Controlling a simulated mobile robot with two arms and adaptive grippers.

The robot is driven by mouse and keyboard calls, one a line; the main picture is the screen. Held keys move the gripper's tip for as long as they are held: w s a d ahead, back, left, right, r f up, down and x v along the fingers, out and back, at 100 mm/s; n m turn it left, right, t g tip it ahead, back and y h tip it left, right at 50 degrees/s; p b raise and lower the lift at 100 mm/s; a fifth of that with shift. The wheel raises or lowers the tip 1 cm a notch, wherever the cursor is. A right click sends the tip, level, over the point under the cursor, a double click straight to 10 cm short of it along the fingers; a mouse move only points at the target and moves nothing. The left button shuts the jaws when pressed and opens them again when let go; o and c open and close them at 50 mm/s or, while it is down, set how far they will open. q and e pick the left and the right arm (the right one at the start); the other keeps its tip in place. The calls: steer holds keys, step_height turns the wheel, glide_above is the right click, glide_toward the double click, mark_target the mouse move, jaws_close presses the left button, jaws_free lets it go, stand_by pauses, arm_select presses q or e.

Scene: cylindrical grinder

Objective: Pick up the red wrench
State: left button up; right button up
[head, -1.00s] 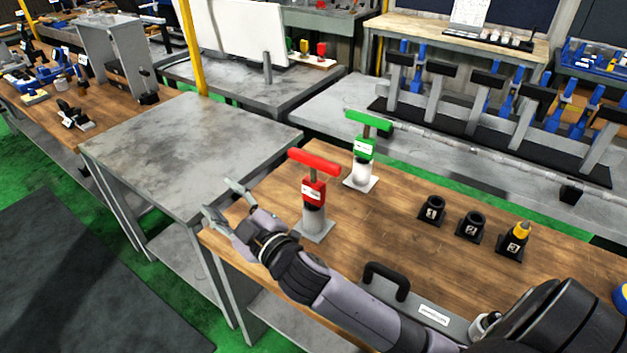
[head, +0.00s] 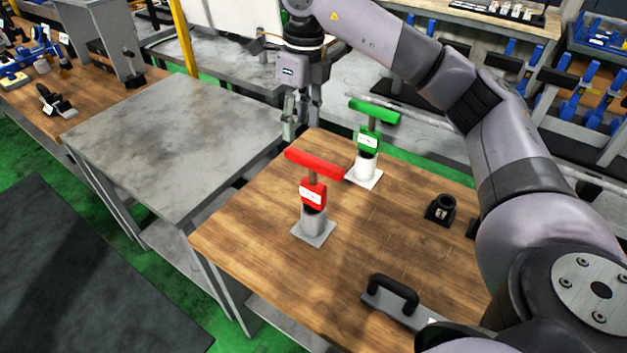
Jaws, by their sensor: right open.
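The red wrench (head: 314,165) is T-shaped, with a red handle bar on top and a red labelled block below. It stands upright in a grey holder (head: 314,222) with a square base on the wooden table. My right gripper (head: 302,128) is open and empty, pointing down, above and behind the red wrench near the table's far left corner. It does not touch the wrench. A similar green wrench (head: 374,112) stands in a white holder to the right of the gripper. My left gripper is not in view.
The wooden table (head: 262,235) has free room around the red wrench. A black socket holder (head: 440,209) and a case with a black handle (head: 393,290) are on its right. An empty grey metal table (head: 170,145) adjoins on the left.

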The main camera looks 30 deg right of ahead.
mark_target(313, 159)
steer(key=shift+h, duration=0.5)
steer(key=d+f, duration=0.1)
steer(key=f, duration=0.3)
steer(key=d+f, duration=0.1)
steer(key=f, duration=0.1)
steer(key=shift+s+d+f, duration=0.15)
steer(key=shift+s+d, duration=0.15)
step_height(313, 159, down, 4)
steer(key=shift+f+p, duration=0.1)
steer(key=shift+p, duration=0.3)
steer(key=shift+d+f+p, duration=0.1)
steer(key=shift+f+p, duration=0.45)
step_height(313, 159, down, 4)
steer(key=shift+d+r+p, duration=0.15)
steer(key=shift+p, duration=0.8)
steer(key=shift+w+f, duration=0.1)
steer(key=shift+f, duration=0.25)
steer(key=shift+c, duration=0.2)
